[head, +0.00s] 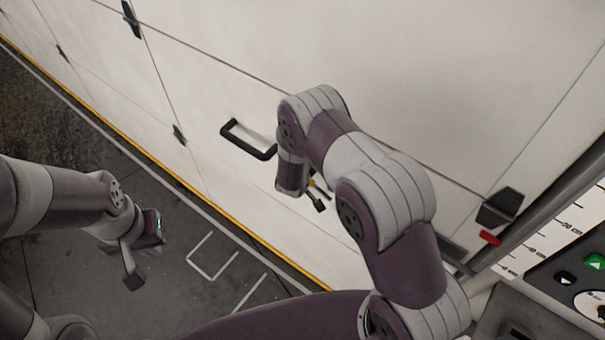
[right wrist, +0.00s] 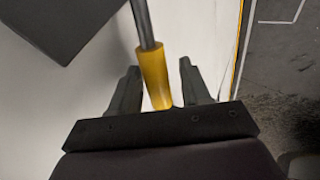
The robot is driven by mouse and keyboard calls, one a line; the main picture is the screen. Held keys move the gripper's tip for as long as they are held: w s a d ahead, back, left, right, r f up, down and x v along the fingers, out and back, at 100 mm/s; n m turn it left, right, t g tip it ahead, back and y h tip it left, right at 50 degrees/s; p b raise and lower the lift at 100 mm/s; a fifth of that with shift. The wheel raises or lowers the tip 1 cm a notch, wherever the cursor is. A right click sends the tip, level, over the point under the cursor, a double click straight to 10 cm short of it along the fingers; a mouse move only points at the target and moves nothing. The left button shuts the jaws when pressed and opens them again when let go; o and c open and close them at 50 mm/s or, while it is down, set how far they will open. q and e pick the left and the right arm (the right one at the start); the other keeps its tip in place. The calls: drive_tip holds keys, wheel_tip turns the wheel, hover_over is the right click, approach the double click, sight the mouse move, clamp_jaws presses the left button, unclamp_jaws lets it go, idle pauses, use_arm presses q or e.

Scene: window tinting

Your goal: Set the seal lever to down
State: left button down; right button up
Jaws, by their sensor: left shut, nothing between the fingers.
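The seal lever has a yellow grip (right wrist: 154,78) on a grey metal rod (right wrist: 143,22), seen in the right wrist view. The rod runs up out of the top of that picture. My right gripper (right wrist: 158,82) is open, with its two fingers on either side of the yellow grip. The grip is close to the left finger, with a gap to the right one. In the head view a small yellow bit (head: 312,183) shows beside my right gripper (head: 320,196), mostly hidden by my right arm. My left gripper (head: 133,280) is shut and empty, over the floor at left.
A large white panel wall (head: 240,35) carries a black handle (head: 236,140) and several black hinges or latches. A red piece (head: 489,238) and a control panel with a green button (head: 596,262) are at right. A dark block (right wrist: 62,25) fills the wrist view's upper left.

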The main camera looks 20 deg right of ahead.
drive_tip(key=shift+w, duration=0.1)
drive_tip(key=shift+r, duration=0.2)
drive_tip(key=b+v, duration=0.1)
drive_tip(key=v, duration=1.1)
drive_tip(key=shift+s, duration=0.25)
drive_tip(key=shift+a, duration=0.1)
